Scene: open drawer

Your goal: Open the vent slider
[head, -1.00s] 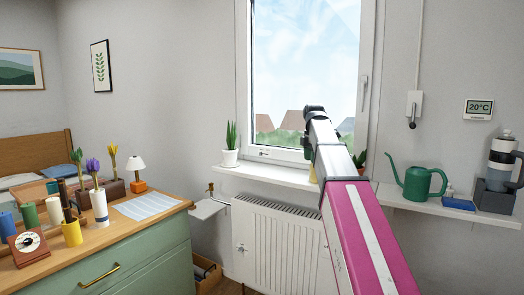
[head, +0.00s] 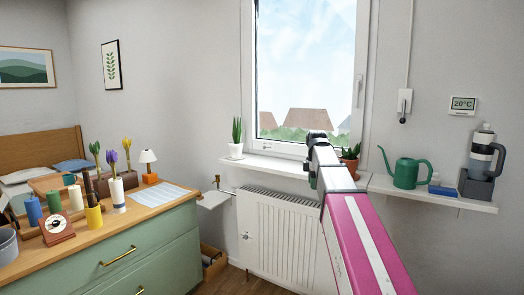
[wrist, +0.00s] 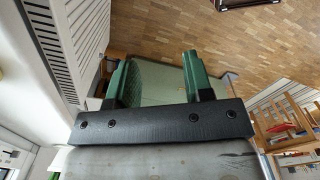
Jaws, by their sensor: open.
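The window (head: 306,70) stands above the sill (head: 262,165) in the head view. I cannot make out a vent slider for certain on its lower frame, part of which my arm hides. My gripper (head: 317,138) is in front of the window's lower right part, over the sill and radiator; the head view does not show its fingers clearly. In the wrist view my gripper (wrist: 157,78) has two green fingers spread apart with nothing between them.
A potted plant (head: 236,138) stands left on the sill, another (head: 350,160) close beside my arm. A green watering can (head: 408,172) and a coffee maker (head: 484,160) stand to the right. The radiator (head: 275,240) is below; the green dresser (head: 120,262) is left.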

